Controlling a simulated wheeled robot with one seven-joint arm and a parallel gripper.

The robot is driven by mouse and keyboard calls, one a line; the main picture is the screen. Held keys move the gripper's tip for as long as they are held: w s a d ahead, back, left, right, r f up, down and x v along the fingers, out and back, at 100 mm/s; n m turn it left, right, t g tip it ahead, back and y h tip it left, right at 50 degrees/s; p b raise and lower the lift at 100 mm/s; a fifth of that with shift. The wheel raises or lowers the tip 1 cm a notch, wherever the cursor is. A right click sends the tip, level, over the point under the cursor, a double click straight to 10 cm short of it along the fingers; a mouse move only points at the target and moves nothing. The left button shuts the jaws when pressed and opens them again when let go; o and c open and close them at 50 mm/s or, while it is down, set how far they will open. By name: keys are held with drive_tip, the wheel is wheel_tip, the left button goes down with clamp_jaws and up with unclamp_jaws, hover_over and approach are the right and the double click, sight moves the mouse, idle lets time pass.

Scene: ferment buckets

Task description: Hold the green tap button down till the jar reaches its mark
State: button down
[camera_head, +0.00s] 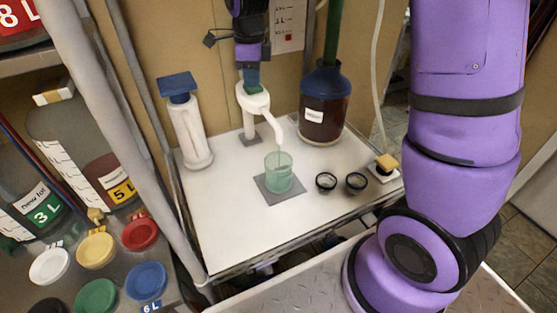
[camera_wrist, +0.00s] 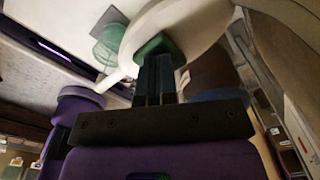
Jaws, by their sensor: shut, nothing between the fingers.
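The white tap (camera_head: 254,103) stands at the back of the white counter, its spout bent down over the jar. Its green button (camera_head: 252,87) is on top, directly under my gripper (camera_head: 251,72). My gripper is shut and empty, pointing down. In the wrist view, the closed fingertips (camera_wrist: 155,62) meet the green button (camera_wrist: 153,47) and appear to touch it; how far it is pressed I cannot tell. The greenish clear jar (camera_head: 279,172) stands upright on a grey pad (camera_head: 294,193) below the spout. Its mark and exact liquid level are too small to read.
A dark brown bottle with a blue collar (camera_head: 325,105) stands right of the tap. A white cylinder with a blue top (camera_head: 186,125) is on the left. Two small black-rimmed cups (camera_head: 326,181) sit right of the jar. Coloured lids (camera_head: 96,250) lie on the left shelf.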

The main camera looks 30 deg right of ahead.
idle(0.4)
drive_tip(key=shift+r, duration=3)
drive_tip(key=shift+s+d+r, duration=0.1)
drive_tip(key=shift+s+r, duration=0.1)
drive_tip(key=s+d+r+n+t, duration=0.1)
drive_tip(key=s+d+r+n, duration=0.1)
drive_tip(key=s+n, duration=0.6)
drive_tip(key=s+d+r+n+t, duration=0.2)
drive_tip(key=s+r+n, duration=0.1)
drive_tip(key=s+n, duration=0.5)
drive_tip(key=s+d+r+n+t, duration=0.2)
drive_tip(key=s+n, duration=0.6)
drive_tip(key=s, duration=0.5)
drive_tip(key=shift+d+r, duration=0.35)
drive_tip(key=shift+r, duration=0.4)
